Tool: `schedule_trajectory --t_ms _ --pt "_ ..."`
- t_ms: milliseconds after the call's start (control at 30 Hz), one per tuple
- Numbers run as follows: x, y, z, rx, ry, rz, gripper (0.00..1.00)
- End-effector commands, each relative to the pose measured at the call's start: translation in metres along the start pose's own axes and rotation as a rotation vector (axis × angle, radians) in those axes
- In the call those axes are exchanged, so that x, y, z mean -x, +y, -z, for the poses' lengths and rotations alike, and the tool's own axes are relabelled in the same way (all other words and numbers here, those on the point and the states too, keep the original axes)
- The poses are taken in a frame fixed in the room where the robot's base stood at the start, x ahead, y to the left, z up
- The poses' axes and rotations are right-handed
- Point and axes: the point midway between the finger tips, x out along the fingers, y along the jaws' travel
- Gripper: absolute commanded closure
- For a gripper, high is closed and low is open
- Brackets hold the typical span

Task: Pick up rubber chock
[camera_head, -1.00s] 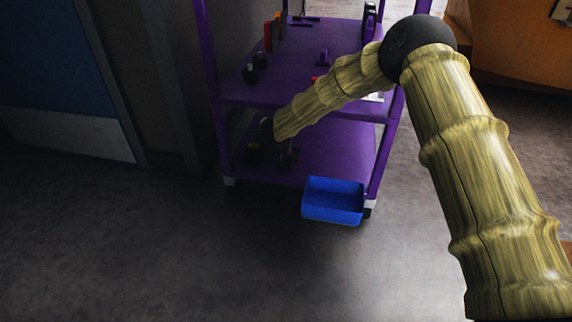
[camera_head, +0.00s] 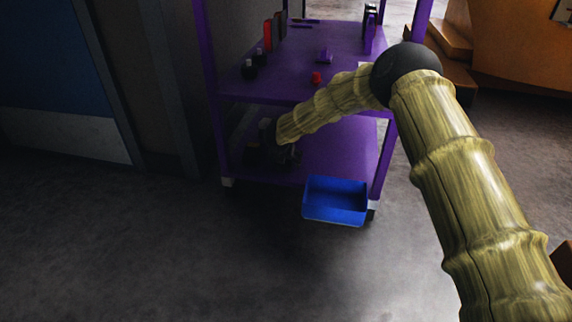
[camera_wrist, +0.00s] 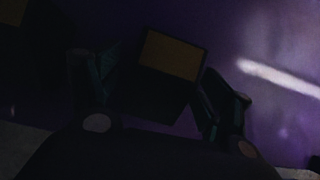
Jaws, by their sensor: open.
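The rubber chock (camera_wrist: 172,58) looks like a dark block with a dull yellow-orange face. In the wrist view it sits upper centre, on the purple lower shelf. My gripper (camera_wrist: 162,95) is open, with one finger to the left of the block and one to the right. The picture is too dark to tell whether either finger touches it. In the head view my gripper (camera_head: 277,156) is small and dark over the lower shelf of the cart, below the upper shelf's edge. The chock cannot be made out there.
The purple cart's lower shelf (camera_head: 345,150) is clear to the right. The upper shelf (camera_head: 290,82) overhangs my forearm and bears a red knob (camera_head: 316,77), dark weights (camera_head: 249,71) and other items. A blue bin (camera_head: 335,201) is at the cart's front. Another yellow-marked dark thing (camera_wrist: 12,12) is upper left.

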Motion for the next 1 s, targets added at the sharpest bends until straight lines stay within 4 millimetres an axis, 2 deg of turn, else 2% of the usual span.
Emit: schedule_trajectory --t_ms 267,367,600,1000 --pt "-0.0015 -0.0001 -0.0002 0.000 0.000 0.000 0.20" --pt "-0.0015 -0.0002 -0.0002 0.000 0.000 0.000 0.35" --pt "-0.0016 -0.0002 0.0000 0.000 0.000 0.000 0.79" --pt "0.0040 -0.0002 -0.0040 0.000 0.000 0.000 0.80"
